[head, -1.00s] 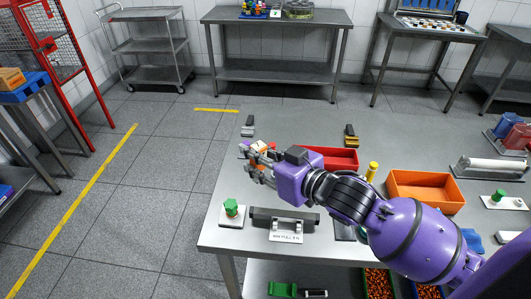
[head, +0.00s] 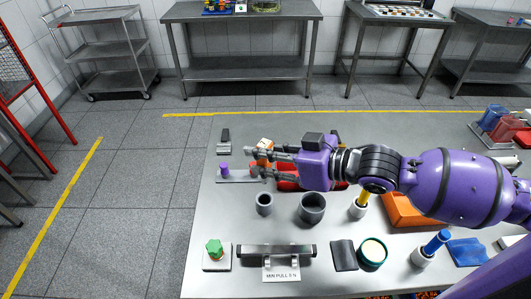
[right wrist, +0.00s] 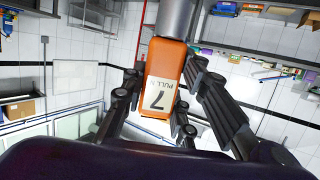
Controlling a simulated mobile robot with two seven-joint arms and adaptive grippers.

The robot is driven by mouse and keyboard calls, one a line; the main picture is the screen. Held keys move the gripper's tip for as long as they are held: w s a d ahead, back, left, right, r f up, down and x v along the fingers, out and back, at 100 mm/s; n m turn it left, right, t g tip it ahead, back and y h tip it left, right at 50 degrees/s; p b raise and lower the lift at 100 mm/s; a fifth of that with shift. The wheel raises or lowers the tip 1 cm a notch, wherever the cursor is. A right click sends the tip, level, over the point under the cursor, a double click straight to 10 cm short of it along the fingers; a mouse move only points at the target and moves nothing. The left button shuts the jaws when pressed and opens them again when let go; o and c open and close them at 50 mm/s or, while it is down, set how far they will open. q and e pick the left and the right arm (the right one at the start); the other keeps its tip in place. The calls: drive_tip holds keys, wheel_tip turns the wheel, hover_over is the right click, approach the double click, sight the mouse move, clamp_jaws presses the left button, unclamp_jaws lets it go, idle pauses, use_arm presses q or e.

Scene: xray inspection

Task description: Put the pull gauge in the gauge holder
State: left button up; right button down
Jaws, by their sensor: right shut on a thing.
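The pull gauge (right wrist: 166,62) is an orange block with a white label marked 7. My right gripper (head: 257,162) is shut on it. In the head view the gauge (head: 264,148) shows only as a small orange and white patch, mostly hidden by the fingers. In the right wrist view a grey cylinder (right wrist: 178,15) shows at its far end. The gripper is above the left part of the table, near a pale plate with a purple knob (head: 224,169). I cannot tell which thing is the gauge holder; a small grey cup (head: 264,204) stands nearer the front. My left gripper is not in view.
A larger dark cup (head: 312,208), a yellow-topped cylinder (head: 360,204) and an orange bin (head: 405,210) stand to the right. In front are a green knob on a plate (head: 214,250) and a black bar with a "MIN PULL 5 N" sign (head: 281,274). Bare table (head: 215,210) lies at left.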

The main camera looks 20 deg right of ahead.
drive_tip(key=shift+w+r, duration=0.1)
drive_tip(key=shift+w, duration=0.1)
wheel_tip(320, 180, down, 5)
drive_tip(key=shift+r+b, duration=0.1)
drive_tip(key=shift+b, duration=0.45)
drive_tip(key=shift+f, duration=0.65)
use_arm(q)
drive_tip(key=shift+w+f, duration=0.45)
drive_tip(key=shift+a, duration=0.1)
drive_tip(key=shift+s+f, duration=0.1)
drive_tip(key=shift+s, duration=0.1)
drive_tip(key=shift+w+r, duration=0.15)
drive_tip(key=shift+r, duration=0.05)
use_arm(e)
drive_tip(key=shift+r, duration=0.1)
